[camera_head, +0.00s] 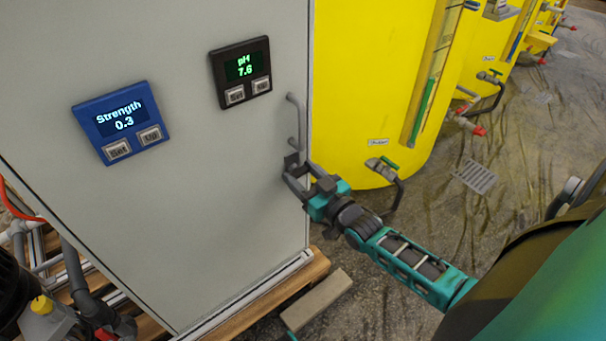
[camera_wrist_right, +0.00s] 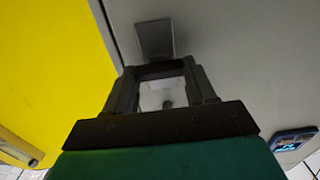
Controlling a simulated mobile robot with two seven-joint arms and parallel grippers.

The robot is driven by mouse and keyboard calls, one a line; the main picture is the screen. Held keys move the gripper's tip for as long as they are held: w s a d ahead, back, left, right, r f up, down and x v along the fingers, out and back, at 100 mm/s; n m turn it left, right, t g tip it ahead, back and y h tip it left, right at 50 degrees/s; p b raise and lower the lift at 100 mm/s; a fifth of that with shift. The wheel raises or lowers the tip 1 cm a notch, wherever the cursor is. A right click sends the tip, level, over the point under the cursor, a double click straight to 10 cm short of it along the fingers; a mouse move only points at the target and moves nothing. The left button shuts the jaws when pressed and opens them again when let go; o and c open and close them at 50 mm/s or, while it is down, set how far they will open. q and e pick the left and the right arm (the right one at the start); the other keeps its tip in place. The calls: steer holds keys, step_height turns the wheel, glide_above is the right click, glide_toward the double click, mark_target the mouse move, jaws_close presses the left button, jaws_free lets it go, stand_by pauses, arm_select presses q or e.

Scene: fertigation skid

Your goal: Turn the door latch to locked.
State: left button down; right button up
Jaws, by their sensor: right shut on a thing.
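The door latch (camera_head: 291,160) is a small dark grey piece on the right edge of the grey cabinet door (camera_head: 200,200), just below the bar handle (camera_head: 296,118). My right gripper (camera_head: 294,177) is at the latch, its arm reaching in from the lower right. In the right wrist view the grey plate of the latch (camera_wrist_right: 155,38) stands out ahead of the fingers. My right gripper (camera_wrist_right: 160,72) is shut on the latch there. The fingers hide part of it, so its exact angle is hard to tell. My left gripper is not in view.
A pH display (camera_head: 242,72) and a blue Strength display (camera_head: 122,122) sit on the door. Yellow tanks (camera_head: 370,80) with valves stand close behind on the right. The cabinet rests on wooden boards (camera_head: 290,285). Open floor lies at right.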

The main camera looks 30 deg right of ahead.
steer(key=n+p, duration=0.2)
steer(key=n, duration=0.1)
steer(key=shift+a+r, duration=0.1)
steer(key=shift+n+p, duration=0.35)
steer(key=shift+n, duration=0.75)
steer(key=n, duration=0.2)
steer(key=shift+n+p, duration=0.3)
steer(key=shift+p, duration=0.05)
steer(key=n, duration=0.5)
steer(key=shift+a+f+n, duration=0.15)
steer(key=shift+f+n, duration=0.15)
steer(key=shift+n, duration=1.7)
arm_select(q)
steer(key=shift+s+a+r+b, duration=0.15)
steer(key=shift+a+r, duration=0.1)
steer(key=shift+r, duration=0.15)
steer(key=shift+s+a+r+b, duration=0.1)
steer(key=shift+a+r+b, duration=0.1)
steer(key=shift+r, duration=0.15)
arm_select(e)
steer(key=shift+n, duration=0.6)
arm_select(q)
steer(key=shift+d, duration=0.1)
